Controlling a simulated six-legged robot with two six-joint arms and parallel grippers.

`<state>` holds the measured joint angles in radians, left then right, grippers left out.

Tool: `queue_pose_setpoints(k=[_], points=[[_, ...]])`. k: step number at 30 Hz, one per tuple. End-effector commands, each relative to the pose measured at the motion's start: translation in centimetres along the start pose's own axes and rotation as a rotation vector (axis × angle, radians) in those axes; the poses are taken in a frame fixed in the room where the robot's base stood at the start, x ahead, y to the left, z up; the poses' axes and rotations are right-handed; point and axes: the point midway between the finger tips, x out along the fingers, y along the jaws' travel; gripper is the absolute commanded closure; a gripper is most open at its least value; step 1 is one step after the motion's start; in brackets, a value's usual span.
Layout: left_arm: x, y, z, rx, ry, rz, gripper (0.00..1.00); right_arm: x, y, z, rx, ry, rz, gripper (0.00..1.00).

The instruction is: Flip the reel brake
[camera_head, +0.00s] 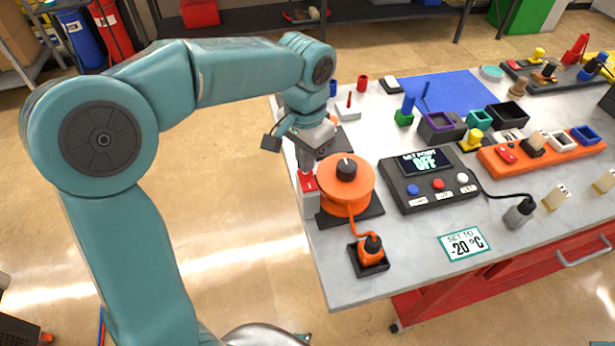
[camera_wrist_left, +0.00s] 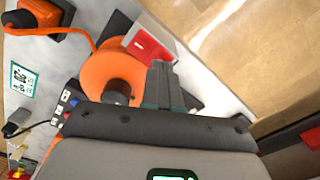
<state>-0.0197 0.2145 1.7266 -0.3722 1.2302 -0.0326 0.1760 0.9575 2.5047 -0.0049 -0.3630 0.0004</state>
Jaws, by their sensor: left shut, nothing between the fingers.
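The orange reel (camera_head: 361,188) with a black knob stands on a black base at the table's left edge. The reel also shows in the wrist view (camera_wrist_left: 103,73). The reel brake, a red piece (camera_head: 308,182) on a light grey block, is at the reel's left side; it is also seen in the wrist view (camera_wrist_left: 148,44). My left gripper (camera_head: 305,168) is shut and empty, pointing down right by the red piece. In the wrist view its fingertips (camera_wrist_left: 160,68) are just beside the red piece; I cannot tell whether they touch. My right gripper is not in view.
An orange cord runs from the reel to an orange plug (camera_head: 372,250) in a black holder. A control box (camera_head: 430,182) with its display reading OFF is right of the reel. The table's left edge is close.

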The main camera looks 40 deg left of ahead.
Motion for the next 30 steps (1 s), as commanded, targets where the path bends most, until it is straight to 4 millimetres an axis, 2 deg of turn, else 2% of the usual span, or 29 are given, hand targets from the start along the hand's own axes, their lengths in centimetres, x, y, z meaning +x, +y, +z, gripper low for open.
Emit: queue_pose_setpoints(k=[30], points=[[1.2, 0.0, 0.0, 0.0, -0.002, 0.0, 1.0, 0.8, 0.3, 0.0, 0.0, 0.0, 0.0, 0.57]])
